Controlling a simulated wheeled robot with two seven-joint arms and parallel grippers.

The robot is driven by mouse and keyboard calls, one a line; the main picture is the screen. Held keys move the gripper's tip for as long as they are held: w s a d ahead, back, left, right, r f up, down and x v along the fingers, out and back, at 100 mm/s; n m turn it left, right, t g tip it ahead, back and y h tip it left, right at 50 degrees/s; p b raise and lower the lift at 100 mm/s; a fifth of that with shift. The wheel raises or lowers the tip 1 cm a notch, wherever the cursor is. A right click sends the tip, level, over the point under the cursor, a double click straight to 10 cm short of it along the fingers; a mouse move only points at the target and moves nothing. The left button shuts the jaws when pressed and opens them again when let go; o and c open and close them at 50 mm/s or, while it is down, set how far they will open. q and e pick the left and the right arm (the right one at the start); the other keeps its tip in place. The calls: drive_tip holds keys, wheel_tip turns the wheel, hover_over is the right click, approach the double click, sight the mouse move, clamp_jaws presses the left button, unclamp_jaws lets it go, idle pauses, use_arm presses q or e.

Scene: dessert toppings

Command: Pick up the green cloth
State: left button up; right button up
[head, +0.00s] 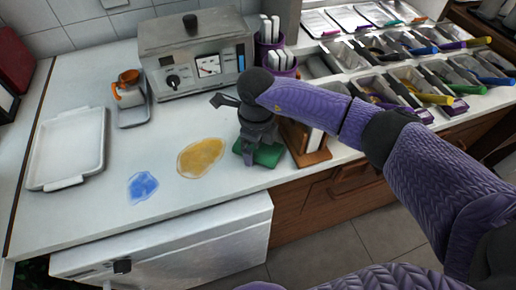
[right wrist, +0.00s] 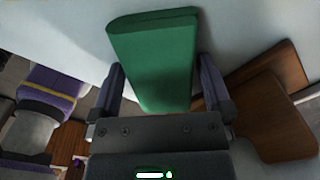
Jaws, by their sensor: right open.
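The green cloth (head: 267,155) lies on the white counter, folded into a thick pad, partly hidden behind my right gripper in the head view. My right gripper (head: 253,148) points down right above it. In the right wrist view the cloth (right wrist: 155,58) stands between the two open fingers of the right gripper (right wrist: 160,90), with its near end between the fingertips. I cannot tell whether the fingers touch it. My left gripper is not in view.
A wooden holder (head: 304,146) stands close on the right of the cloth. A blue spill (head: 142,187) and a yellow spill (head: 201,158) lie to the left. A white tray (head: 38,152), a machine (head: 196,52) and topping bins (head: 395,78) surround the counter.

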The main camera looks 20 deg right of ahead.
drive_tip(key=shift+r, duration=0.1)
drive_tip(key=c, duration=1)
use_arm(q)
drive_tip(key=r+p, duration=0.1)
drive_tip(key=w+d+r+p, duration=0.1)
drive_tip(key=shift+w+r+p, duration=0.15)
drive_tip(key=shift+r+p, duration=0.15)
use_arm(e)
wheel_tip(320, 180, up, 10)
drive_tip(key=shift+c, duration=0.2)
